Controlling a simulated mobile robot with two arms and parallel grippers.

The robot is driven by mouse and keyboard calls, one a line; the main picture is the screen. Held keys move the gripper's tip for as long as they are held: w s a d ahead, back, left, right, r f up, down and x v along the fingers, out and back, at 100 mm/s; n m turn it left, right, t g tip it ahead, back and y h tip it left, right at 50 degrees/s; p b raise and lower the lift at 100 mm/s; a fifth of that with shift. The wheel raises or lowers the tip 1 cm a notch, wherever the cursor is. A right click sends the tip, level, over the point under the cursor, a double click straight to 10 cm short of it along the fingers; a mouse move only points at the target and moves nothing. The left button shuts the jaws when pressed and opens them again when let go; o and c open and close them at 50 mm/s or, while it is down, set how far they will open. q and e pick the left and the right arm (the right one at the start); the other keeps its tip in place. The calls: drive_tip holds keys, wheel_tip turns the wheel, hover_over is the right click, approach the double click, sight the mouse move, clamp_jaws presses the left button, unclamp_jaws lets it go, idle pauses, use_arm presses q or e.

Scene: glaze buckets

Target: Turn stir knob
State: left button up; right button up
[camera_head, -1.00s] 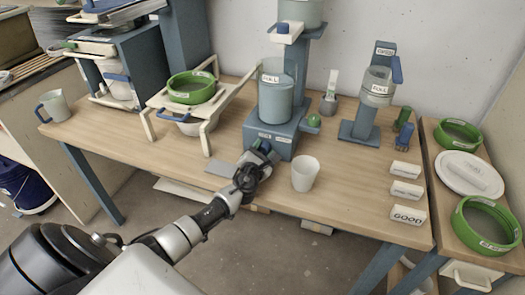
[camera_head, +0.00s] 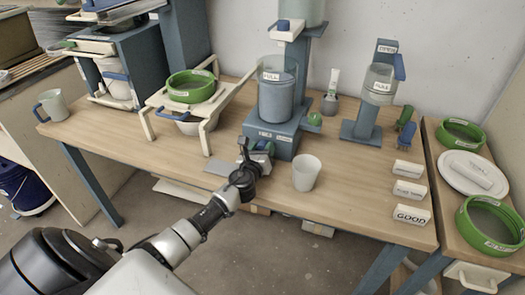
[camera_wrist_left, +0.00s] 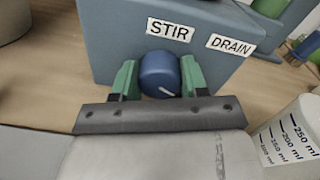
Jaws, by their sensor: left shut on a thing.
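The stir knob (camera_wrist_left: 159,74) is a round blue knob with a white pointer line. It sits on the front of a blue-grey base (camera_wrist_left: 115,30), under a STIR label (camera_wrist_left: 170,30). The pointer line slants toward the lower right in the wrist view. My left gripper (camera_wrist_left: 160,82) has its green fingers on either side of the knob and is shut on it. In the head view my left gripper (camera_head: 259,150) is at the front of the same base (camera_head: 277,137), hiding most of the knob. My right gripper is not in view.
A white measuring cup (camera_head: 306,173) stands close to the right of my gripper; it also shows in the wrist view (camera_wrist_left: 292,138). A DRAIN label (camera_wrist_left: 231,44) is right of STIR. A clear tank (camera_head: 276,98) stands on the base. The table front (camera_head: 345,205) is clear.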

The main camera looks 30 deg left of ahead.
use_arm(q)
drive_tip(key=n+b, duration=0.1)
drive_tip(key=n, duration=0.5)
drive_tip(key=shift+f, duration=0.15)
drive_tip(key=n, duration=0.3)
drive_tip(key=shift+n, duration=0.3)
drive_tip(key=shift+a+n+h+b, duration=0.1)
drive_tip(key=shift+n+h+b, duration=0.2)
drive_tip(key=shift+n, duration=1.1)
drive_tip(key=o, duration=0.9)
drive_tip(key=v, duration=1.1)
drive_tip(key=shift+f, duration=0.1)
